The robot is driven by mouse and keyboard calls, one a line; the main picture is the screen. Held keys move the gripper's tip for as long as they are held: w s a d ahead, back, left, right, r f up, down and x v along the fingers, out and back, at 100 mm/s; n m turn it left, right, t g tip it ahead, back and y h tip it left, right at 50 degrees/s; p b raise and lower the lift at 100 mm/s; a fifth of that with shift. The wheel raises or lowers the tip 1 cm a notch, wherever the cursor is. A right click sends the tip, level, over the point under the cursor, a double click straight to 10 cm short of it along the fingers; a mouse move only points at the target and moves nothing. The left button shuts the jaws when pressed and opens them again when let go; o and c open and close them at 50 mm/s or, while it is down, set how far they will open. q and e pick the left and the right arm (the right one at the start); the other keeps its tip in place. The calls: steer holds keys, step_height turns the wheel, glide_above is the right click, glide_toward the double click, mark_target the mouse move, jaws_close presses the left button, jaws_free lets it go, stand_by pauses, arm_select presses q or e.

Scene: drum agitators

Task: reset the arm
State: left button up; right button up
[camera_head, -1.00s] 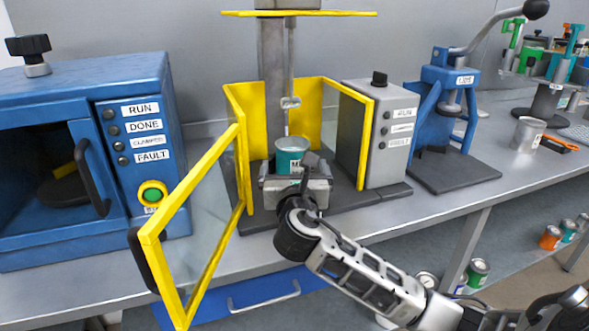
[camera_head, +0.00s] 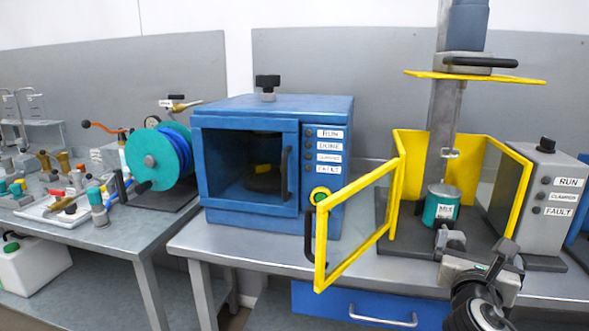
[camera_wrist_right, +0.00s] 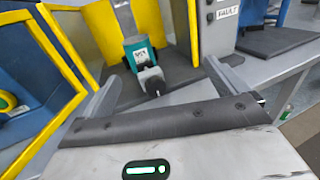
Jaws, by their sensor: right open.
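My right gripper (camera_head: 480,254) is open and empty, in front of the yellow-framed agitator machine. In the right wrist view its two grey fingers (camera_wrist_right: 160,92) stand wide apart. A teal can (camera_head: 441,204) with a white label and grey lid stands upright inside the machine, beyond the fingers and apart from them; it also shows in the right wrist view (camera_wrist_right: 138,52). A small grey clamp-like part (camera_wrist_right: 152,79) sits just in front of the can. My left gripper is not in view.
The yellow-framed door (camera_head: 393,217) stands open toward the front left of my right gripper. A blue oven-like box (camera_head: 275,105) stands left of it, and a grey control box (camera_head: 545,205) on the right. A second table with a teal reel (camera_head: 150,161) is farther left.

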steer(key=s+a+f+m+g+y, duration=0.1)
steer(key=s+a+f+m+y, duration=0.35)
steer(key=f, duration=0.55)
steer(key=s+a+f+m+g+y, duration=0.25)
steer(key=a+f+m, duration=0.3)
steer(key=f, duration=0.35)
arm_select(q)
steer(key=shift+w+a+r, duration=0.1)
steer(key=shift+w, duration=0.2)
arm_select(e)
steer(key=s+a+f+m+y, duration=0.2)
steer(key=s+a+f+m, duration=0.2)
steer(key=s+m, duration=0.4)
steer(key=s+a+f+m+g+y, duration=0.1)
steer(key=s+a+f+m+y, duration=0.2)
steer(key=s+m, duration=0.5)
step_height(320, 180, down, 2)
steer(key=shift+s+a+m, duration=0.4)
steer(key=shift+a+m, duration=0.2)
steer(key=shift+a, duration=0.05)
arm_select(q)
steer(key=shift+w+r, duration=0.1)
arm_select(e)
steer(key=shift+g, duration=0.25)
